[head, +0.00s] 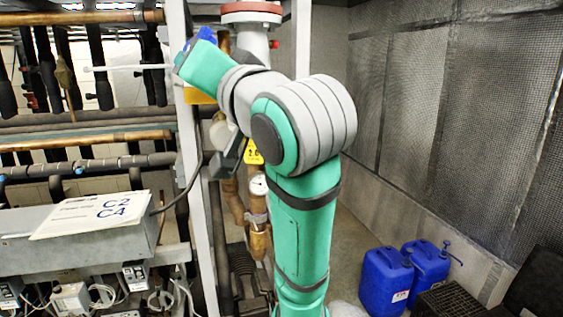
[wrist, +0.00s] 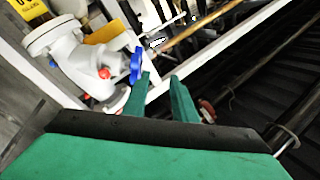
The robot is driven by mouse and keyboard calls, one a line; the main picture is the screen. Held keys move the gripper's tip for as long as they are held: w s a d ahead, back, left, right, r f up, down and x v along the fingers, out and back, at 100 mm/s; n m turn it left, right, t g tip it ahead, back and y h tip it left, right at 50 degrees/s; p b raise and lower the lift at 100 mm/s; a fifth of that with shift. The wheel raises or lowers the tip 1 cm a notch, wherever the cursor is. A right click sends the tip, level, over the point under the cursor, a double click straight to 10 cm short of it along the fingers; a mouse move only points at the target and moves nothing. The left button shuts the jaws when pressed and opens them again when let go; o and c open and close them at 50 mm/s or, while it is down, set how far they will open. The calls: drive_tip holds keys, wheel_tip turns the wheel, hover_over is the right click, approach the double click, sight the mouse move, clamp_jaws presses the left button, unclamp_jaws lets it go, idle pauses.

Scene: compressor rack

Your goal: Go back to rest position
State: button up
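My gripper (wrist: 161,78) shows in the wrist view as two green fingers with a clear gap between them and nothing held. A blue valve handle (wrist: 136,66) on a white pipe fitting (wrist: 75,58) appears just beside the left fingertip; I cannot tell whether they touch. In the head view my green and grey arm rises in the middle and bends to the upper left. A blue part (head: 204,36) shows just above the arm's far end, beside the white upright. My fingers cannot be made out in the head view.
Rack pipes (head: 85,140) and a white upright (head: 190,130) stand close on the left. A grey box with a C2/C4 label (head: 95,213) is at lower left. A pressure gauge (head: 258,185) is behind my arm. Blue canisters (head: 388,280) stand on the floor at right, below a mesh wall (head: 420,110).

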drive_tip(key=w+d+f+m+t+h, duration=0.15)
drive_tip(key=w+f, duration=0.35)
drive_tip(key=f, duration=0.8)
drive_tip(key=w+d+f+m+t+h, duration=0.1)
drive_tip(key=w+d+f+m+h, duration=0.3)
drive_tip(key=f, duration=0.9)
drive_tip(key=s+d+f+h, duration=0.1)
drive_tip(key=s+d+f, duration=0.1)
drive_tip(key=f, duration=1.1)
drive_tip(key=s+d+f+h, duration=0.1)
drive_tip(key=s+f, duration=0.2)
drive_tip(key=f, duration=1)
drive_tip(key=s+d+f+g+h, duration=0.1)
drive_tip(key=s+d+f+h, duration=0.1)
drive_tip(key=s+f, duration=0.75)
drive_tip(key=s+d+f+g+h, duration=0.1)
drive_tip(key=s+d+f+h, duration=0.1)
drive_tip(key=s+f, duration=0.75)
drive_tip(key=s+f+n+g, duration=0.1)
drive_tip(key=s+n, duration=0.4)
drive_tip(key=s, duration=1.8)
drive_tip(key=shift+s+d+f, duration=0.2)
drive_tip(key=shift+s+d, duration=0.1)
drive_tip(key=shift+s, duration=0.05)
